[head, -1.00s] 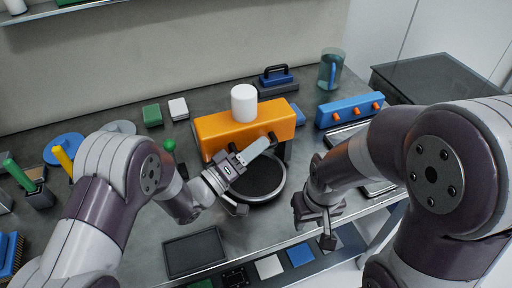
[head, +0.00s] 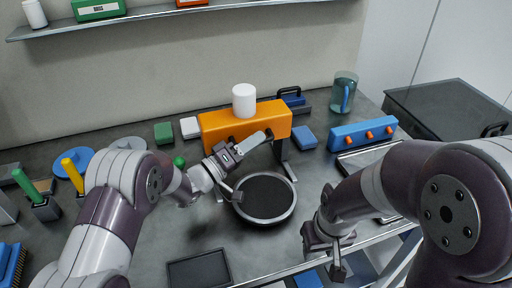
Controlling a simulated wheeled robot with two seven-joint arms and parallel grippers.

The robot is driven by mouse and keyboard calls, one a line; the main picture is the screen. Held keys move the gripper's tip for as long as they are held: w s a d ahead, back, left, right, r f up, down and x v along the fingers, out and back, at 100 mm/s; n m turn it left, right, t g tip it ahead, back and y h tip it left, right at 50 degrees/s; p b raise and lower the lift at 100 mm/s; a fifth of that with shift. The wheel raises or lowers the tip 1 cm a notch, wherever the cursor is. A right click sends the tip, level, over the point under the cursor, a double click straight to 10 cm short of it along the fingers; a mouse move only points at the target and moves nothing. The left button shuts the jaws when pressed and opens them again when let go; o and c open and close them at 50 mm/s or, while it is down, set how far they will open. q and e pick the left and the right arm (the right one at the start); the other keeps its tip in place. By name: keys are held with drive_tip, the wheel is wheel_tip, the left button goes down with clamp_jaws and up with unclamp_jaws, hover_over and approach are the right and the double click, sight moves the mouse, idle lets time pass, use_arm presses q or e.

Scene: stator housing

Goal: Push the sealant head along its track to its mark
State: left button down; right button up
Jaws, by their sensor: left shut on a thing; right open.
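The sealant head is a wide orange block (head: 215,127) with a white cylinder (head: 244,101) on top. It stands behind a dark round part with a pale rim (head: 265,197). Dark rails (head: 286,165) come forward from under its right end, beside the round part. Dark handle ends (head: 268,134) show on its front face. My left gripper (head: 253,142) is at this face, shut on the handle, which it mostly hides. The mark cannot be made out. My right gripper (head: 332,258) is open and empty, near the table's front edge.
A blue block (head: 305,137) and a black-handled blue item (head: 291,97) lie right of and behind the head. A green block (head: 164,133) and a white block (head: 190,127) lie to its left. A blue bar with orange knobs (head: 362,133) stands right.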

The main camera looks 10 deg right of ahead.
use_arm(q)
drive_tip(key=c, duration=1.4)
unclamp_jaws()
drive_tip(key=b+v, duration=0.1)
drive_tip(key=v, duration=1.1)
drive_tip(key=shift+s+a+f, duration=0.15)
drive_tip(key=shift+s+a, duration=0.1)
